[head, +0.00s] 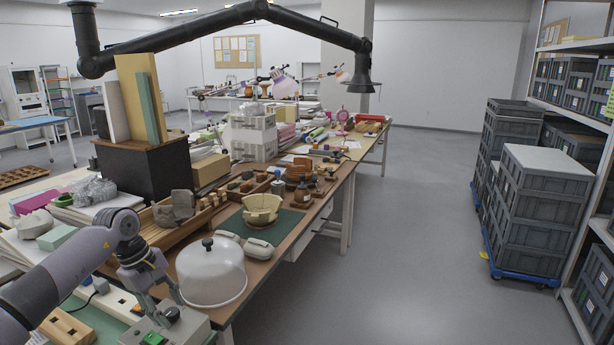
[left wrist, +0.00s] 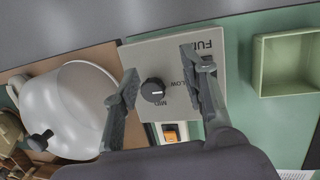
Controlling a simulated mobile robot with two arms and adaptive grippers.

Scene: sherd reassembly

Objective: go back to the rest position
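My left gripper (head: 164,306) points down over a grey control box (head: 197,328) at the near edge of the bench. In the left wrist view the left gripper (left wrist: 163,92) is open, its two fingers apart on either side of a black dial knob (left wrist: 152,90) on the box (left wrist: 175,55). I cannot tell whether a finger touches the knob. Nothing is held. A partly assembled cream bowl (head: 262,207) stands on a green mat (head: 285,229). My right gripper is not in view.
A white dome with a black knob (head: 212,268) stands close beside the left gripper; it also shows in the left wrist view (left wrist: 70,108). A green tray (left wrist: 288,63) lies right of the box. Grey crates (head: 540,210) stand at right. The floor (head: 410,250) between is clear.

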